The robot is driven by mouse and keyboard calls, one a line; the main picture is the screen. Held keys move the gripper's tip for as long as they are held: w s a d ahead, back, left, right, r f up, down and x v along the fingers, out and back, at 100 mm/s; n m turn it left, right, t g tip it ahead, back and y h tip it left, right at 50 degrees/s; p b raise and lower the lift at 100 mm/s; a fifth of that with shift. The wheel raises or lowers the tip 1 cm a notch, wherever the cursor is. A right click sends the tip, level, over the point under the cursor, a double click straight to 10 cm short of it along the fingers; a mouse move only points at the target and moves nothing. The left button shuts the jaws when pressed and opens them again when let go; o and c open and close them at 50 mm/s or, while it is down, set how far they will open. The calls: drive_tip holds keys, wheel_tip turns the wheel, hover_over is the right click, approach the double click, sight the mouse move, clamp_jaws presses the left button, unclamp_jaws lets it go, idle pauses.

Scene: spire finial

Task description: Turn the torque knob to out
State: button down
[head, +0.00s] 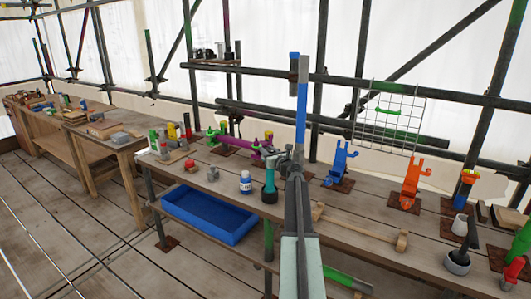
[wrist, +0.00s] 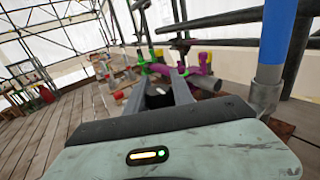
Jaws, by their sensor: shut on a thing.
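A dark round knob (wrist: 158,97) with a small white mark on top sits between the two fingers of my gripper (wrist: 157,90) in the wrist view. I take it for the torque knob. The fingers are shut on its sides and hide much of it. In the head view my gripper (head: 291,168) is over the middle of the bench, and my arm hides the knob. No "out" label can be read in either view.
A blue pole (head: 301,112) stands close to my gripper; it also shows at right in the wrist view (wrist: 274,45). A blue-and-white bottle (head: 246,183), a purple clamp (head: 238,146) and orange brackets (head: 411,183) stand on the wooden bench (head: 350,218). A blue tray (head: 210,215) is below.

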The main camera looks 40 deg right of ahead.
drive_tip(key=m+g+h, duration=0.1)
drive_tip(key=h, duration=0.1)
drive_tip(key=m+g+h, duration=0.1)
drive_tip(key=m+h, duration=0.1)
drive_tip(key=m+g+h, duration=0.1)
drive_tip(key=h, duration=0.1)
drive_tip(key=shift+s+d, duration=0.2)
drive_tip(key=shift+d, duration=0.1)
drive_tip(key=m+g+h, duration=0.1)
drive_tip(key=g, duration=0.1)
drive_tip(key=m+g+h, duration=0.2)
drive_tip(key=d+m+g+h, duration=0.1)
drive_tip(key=m+g, duration=0.1)
drive_tip(key=shift+s, duration=0.35)
drive_tip(key=m+g, duration=0.1)
drive_tip(key=g, duration=0.1)
drive_tip(key=m+g+h, duration=0.1)
drive_tip(key=m+g, duration=0.1)
drive_tip(key=s+m+g+h, duration=0.1)
drive_tip(key=g, duration=0.1)
drive_tip(key=shift+d+g, duration=0.15)
drive_tip(key=shift+g, duration=0.25)
drive_tip(key=shift+s+m+g, duration=0.3)
drive_tip(key=shift+m+g, duration=0.65)
drive_tip(key=shift+g, duration=0.35)
drive_tip(key=shift+s+m+g, duration=0.25)
drive_tip(key=shift+m+g, duration=0.7)
drive_tip(key=shift+g, duration=0.35)
